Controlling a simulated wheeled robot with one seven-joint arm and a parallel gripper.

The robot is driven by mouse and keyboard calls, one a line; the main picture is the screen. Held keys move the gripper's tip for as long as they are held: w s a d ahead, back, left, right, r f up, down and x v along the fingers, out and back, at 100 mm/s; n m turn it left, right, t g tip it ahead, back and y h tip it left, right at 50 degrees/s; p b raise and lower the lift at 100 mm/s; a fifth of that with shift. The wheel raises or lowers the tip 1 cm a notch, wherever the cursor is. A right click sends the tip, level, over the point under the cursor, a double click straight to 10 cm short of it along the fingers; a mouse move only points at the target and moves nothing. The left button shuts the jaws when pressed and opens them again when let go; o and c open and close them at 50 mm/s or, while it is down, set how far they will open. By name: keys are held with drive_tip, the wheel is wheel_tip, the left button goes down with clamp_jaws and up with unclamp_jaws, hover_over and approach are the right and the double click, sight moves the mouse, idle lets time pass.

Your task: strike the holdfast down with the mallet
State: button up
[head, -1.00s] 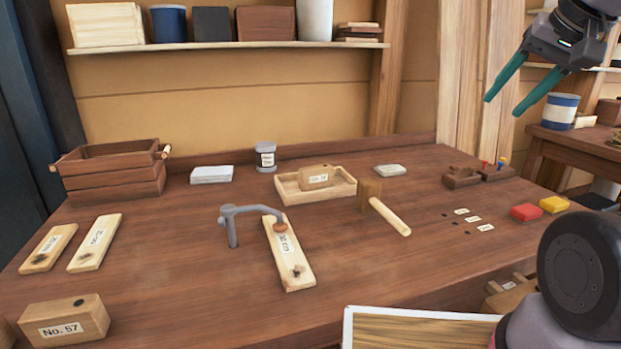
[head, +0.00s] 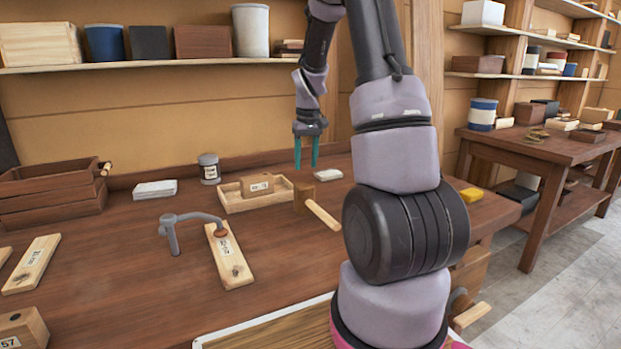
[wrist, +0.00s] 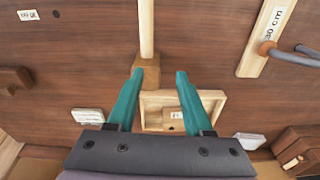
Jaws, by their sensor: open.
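The mallet (head: 322,214) lies on the bench with its wooden head toward the back and its pale handle pointing to the front right. The grey holdfast (head: 172,234) stands upright in the bench, its arm reaching over a labelled board (head: 232,262) with the pad on the board's far end. My gripper (head: 306,166) is open and empty, pointing down above the back of the bench near the mallet head. In the wrist view the mallet head (wrist: 146,72) appears just beyond the open fingertips (wrist: 160,73), close to the left finger.
A shallow wooden tray (head: 232,207) holding a labelled block (head: 258,185) sits left of the mallet. A grey jar (head: 209,168), white stacks and a slatted crate (head: 52,195) stand along the back. My arm covers the bench's right part.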

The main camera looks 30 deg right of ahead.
drive_tip(key=g, duration=0.1)
hover_over(312, 201)
drive_tip(key=shift+n, duration=0.4)
wheel_tip(312, 201, down, 7)
drive_tip(key=shift+a+r, duration=0.1)
drive_tip(key=shift+a, duration=0.05)
drive_tip(key=shift+f, duration=4.35)
clamp_jaws()
drive_tip(key=shift+r, duration=0.35)
drive_tip(key=shift+r, duration=0.25)
